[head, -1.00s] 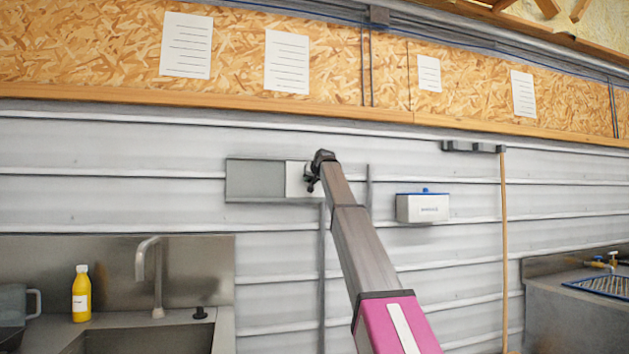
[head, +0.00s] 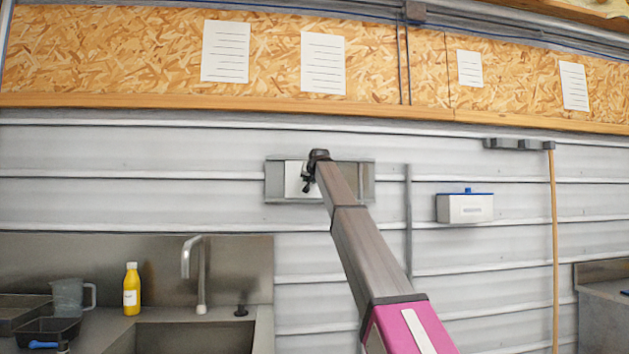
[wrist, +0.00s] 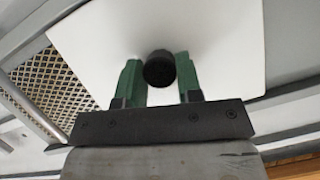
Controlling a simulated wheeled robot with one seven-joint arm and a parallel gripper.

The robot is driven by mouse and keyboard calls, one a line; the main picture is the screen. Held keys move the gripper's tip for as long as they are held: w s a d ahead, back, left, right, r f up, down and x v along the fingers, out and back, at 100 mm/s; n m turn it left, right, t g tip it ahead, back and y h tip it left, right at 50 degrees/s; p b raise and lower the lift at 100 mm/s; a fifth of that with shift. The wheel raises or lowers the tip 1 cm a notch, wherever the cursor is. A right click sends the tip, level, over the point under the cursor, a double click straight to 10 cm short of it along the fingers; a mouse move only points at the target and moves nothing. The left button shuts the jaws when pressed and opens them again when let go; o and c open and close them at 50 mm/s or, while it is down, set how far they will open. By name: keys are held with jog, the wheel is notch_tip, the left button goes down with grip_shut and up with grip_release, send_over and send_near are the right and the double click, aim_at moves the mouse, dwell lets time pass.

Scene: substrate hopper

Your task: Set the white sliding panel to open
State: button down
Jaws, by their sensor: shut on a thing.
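The white sliding panel (head: 294,178) sits at the left part of a grey wall frame (head: 318,201) in the head view. In the wrist view the panel (wrist: 220,40) fills the middle, with a round black knob (wrist: 160,69) on it. My gripper (wrist: 158,75) has its two green fingers on either side of the knob, shut on it. In the head view my gripper (head: 309,178) is in front of the panel's right part, and my arm hides some of the frame. A perforated mesh (wrist: 55,80) shows beside the panel in the wrist view.
A white box with a blue lid (head: 465,208) hangs on the wall to the right. A vertical strip (head: 409,220) runs between it and the frame. A sink (head: 195,338), tap (head: 201,275) and yellow bottle (head: 131,290) are at lower left.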

jog(key=c, duration=0.8)
grip_release()
jog(key=shift+s, duration=0.1)
jog(key=v, duration=1)
jog(key=shift+s+r, duration=0.2)
jog(key=shift+s, duration=0.05)
